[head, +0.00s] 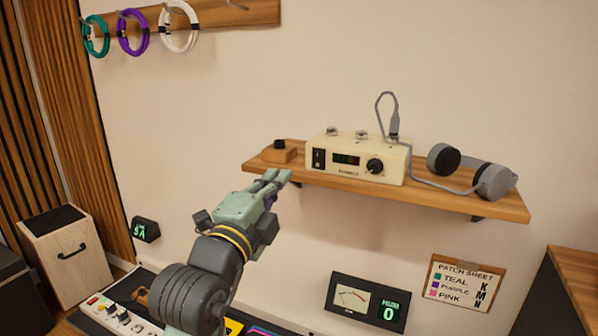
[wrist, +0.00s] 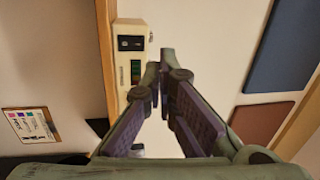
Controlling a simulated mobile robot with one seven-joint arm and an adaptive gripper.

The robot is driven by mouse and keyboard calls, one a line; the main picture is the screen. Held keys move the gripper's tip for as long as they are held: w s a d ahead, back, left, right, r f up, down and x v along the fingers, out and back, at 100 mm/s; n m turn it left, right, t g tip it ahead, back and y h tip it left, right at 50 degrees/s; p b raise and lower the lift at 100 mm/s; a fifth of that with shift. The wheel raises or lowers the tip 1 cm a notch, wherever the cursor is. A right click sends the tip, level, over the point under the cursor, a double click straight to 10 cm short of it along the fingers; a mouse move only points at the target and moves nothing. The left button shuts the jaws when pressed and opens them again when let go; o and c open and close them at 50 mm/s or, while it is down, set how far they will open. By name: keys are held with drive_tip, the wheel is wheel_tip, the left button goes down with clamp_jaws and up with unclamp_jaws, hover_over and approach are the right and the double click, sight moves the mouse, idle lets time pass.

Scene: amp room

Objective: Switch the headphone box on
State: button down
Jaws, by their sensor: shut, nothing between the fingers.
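The cream headphone box (head: 383,160) stands on the wooden wall shelf. Its front has a black rocker switch (head: 318,159) at the left, a dark display with green marks (head: 346,159) and a black knob (head: 375,166) at the right. In the wrist view the box (wrist: 124,65) appears turned on its side, with the switch (wrist: 131,43) near its top and the display below it. My gripper (head: 280,177) is shut and empty, its fingertips in front of and to the left of the box, near the shelf's front edge. In the wrist view its fingertips (wrist: 160,75) lie right of the switch.
Grey headphones (head: 470,172) rest on the shelf (head: 440,196) at the right, with a cable to a plug on the box. A small wooden block with a black knob (head: 280,152) sits left of the box. A hum meter (head: 367,303) and patch sheet (head: 463,284) hang below.

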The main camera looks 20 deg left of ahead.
sight(318, 152)
drive_tip(key=shift+w+d+f+m+g+h, duration=0.1)
drive_tip(key=shift+d+f+m+g+h, duration=0.1)
drive_tip(key=shift+d+f+m+h, duration=0.25)
drive_tip(key=shift+d+f+m+g+h, duration=0.1)
drive_tip(key=shift+f+m+g, duration=0.1)
drive_tip(key=shift+f+m, duration=0.3)
drive_tip(key=w+p, duration=0.1)
drive_tip(key=w, duration=0.3)
drive_tip(key=w+r+p, duration=0.1)
drive_tip(key=w+p, duration=0.1)
drive_tip(key=w, duration=0.2)
drive_tip(key=w+p, duration=0.2)
drive_tip(key=w, duration=0.3)
drive_tip(key=shift+w+d+r, duration=0.1)
drive_tip(key=shift+d+r, duration=0.15)
drive_tip(key=shift+r, duration=0.1)
drive_tip(key=shift+w, duration=0.3)
drive_tip(key=shift+f, duration=0.1)
